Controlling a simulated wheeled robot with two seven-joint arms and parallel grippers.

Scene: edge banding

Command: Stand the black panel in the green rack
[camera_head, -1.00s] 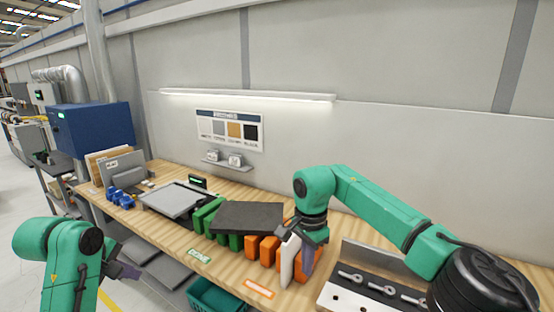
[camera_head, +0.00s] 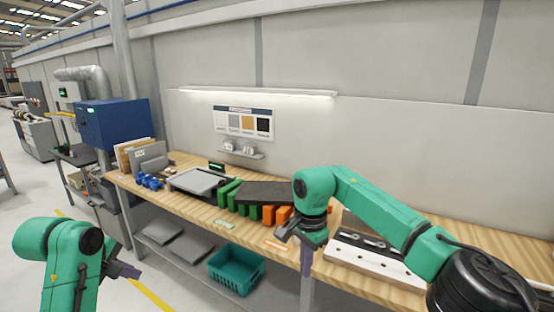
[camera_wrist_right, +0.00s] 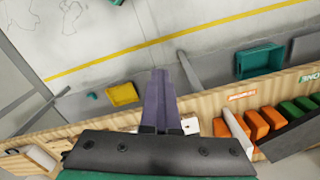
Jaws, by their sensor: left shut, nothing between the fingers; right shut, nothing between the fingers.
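The black panel (camera_head: 272,194) lies tilted across the tops of the green rack (camera_head: 240,207) and the orange rack (camera_head: 268,215). It is not standing in a slot. It also shows at the right edge of the right wrist view (camera_wrist_right: 291,137). My right gripper (camera_head: 306,268) points down in front of the table's front edge, right of the panel and apart from it. Its fingers (camera_wrist_right: 161,90) are shut and empty. My left gripper (camera_head: 128,270) is shut and empty, off the table at the lower left. The slots under the panel are hidden.
A white panel (camera_wrist_right: 237,130) stands by the orange rack. A grey tray (camera_head: 196,181) and blue parts (camera_head: 149,181) lie left of the green rack. A green crate (camera_head: 236,268) stands on the lower shelf.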

